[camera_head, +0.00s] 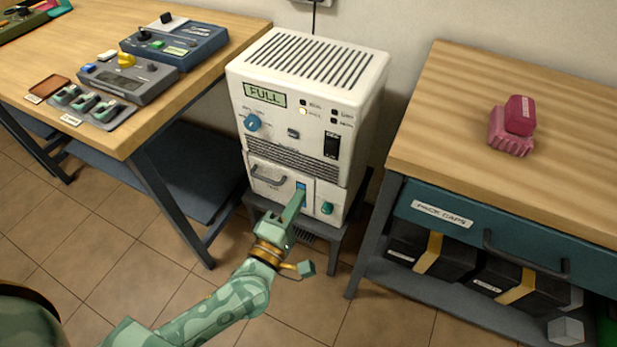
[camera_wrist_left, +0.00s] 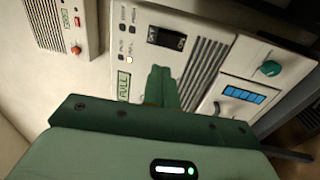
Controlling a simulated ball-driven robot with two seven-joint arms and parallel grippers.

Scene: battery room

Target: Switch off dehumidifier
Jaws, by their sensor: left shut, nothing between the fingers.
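The dehumidifier (camera_head: 305,95) is a white box with a slotted top, standing on a low grey stand. Its display (camera_head: 265,95) reads FULL; it also shows in the left wrist view (camera_wrist_left: 124,86). A black rocker switch (camera_head: 331,146) sits at the right of its front; it also shows in the left wrist view (camera_wrist_left: 166,38). A blue knob (camera_head: 253,122) is at the left, and a green knob (camera_head: 326,208) is low down. My left gripper (camera_head: 299,194) is shut and empty, below the switch in front of the lower panel. I cannot tell whether it touches. My right gripper is not in view.
A wooden bench (camera_head: 205,75) with meters stands at the left. Another wooden bench (camera_head: 450,110) stands at the right, with a pink brush-like object (camera_head: 513,125) on it and dark boxes below. A wall unit with a red button (camera_wrist_left: 76,50) shows in the left wrist view.

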